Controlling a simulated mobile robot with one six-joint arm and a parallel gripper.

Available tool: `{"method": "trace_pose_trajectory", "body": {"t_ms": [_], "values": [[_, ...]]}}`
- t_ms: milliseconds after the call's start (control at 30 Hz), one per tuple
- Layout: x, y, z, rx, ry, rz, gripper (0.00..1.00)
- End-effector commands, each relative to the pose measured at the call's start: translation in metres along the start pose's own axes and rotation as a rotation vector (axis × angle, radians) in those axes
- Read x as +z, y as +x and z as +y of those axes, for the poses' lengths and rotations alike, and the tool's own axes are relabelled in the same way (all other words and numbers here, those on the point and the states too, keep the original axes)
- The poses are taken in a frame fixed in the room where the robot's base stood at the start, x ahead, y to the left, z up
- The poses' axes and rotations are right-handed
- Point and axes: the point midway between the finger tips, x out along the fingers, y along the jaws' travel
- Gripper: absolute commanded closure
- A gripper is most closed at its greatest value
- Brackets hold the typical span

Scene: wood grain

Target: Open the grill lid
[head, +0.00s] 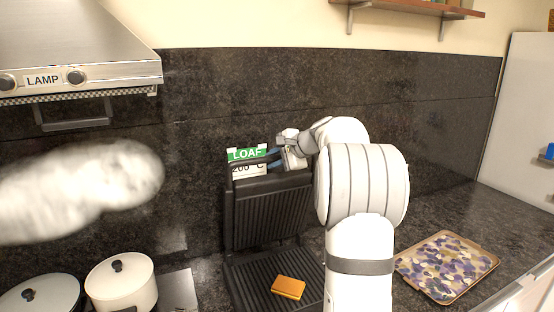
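The black grill stands on the counter against the dark backsplash, with its ribbed lid (268,215) raised nearly upright. The ribbed lower plate (250,281) is exposed, and an orange-brown block (288,287) lies on it. My gripper (273,158) is at the top edge of the lid, beside the handle and a green and white "LOAF" label (246,155). Its fingers are small and partly hidden, so I cannot tell whether they are closed on the handle. My white arm covers the right side of the grill.
Two lidded pots (121,284) stand at the lower left, under a range hood (75,50). A patterned tray (445,265) lies on the counter at right. A wooden shelf (410,7) hangs above. A blurred pale shape crosses the left side.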

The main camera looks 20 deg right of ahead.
Motion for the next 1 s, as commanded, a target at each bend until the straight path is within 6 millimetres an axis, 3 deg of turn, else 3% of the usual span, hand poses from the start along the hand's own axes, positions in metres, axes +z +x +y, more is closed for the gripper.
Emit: {"method": "trace_pose_trajectory", "body": {"t_ms": [233,533,1000], "values": [[-0.001,-0.001,0.000,-0.001,0.000,0.002,0.59],[-0.002,-0.006,0.000,-0.003,0.000,0.005,0.59],[-0.002,-0.073,0.001,-0.003,0.000,0.004,0.59]]}}
